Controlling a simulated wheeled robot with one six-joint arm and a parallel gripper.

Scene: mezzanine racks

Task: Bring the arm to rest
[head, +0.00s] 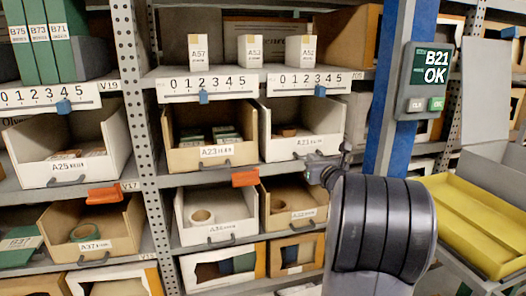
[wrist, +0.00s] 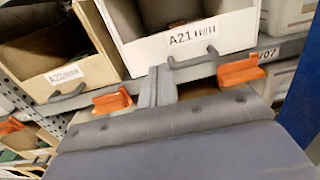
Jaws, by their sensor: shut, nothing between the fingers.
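My arm rises from the lower middle of the head view, with a thick dark ribbed link in front of the rack. My gripper (head: 330,165) is at the arm's far end, small and partly hidden by that link. It is in front of the bins, near the lower right of the white A21 bin (head: 290,148). In the wrist view the narrow grey fingers of my gripper (wrist: 157,84) are together and empty. They point at the shelf edge just below the A21 bin's handle (wrist: 195,62). I cannot tell whether they touch the edge.
Orange tabs (wrist: 112,102) stick out from the shelf edge beside the fingers; another orange tab (wrist: 240,72) is to the right. A blue post (head: 388,110) carries a display unit (head: 424,80) reading "B21 OK". A yellow tray (head: 478,215) is at the right. More bins fill the rack.

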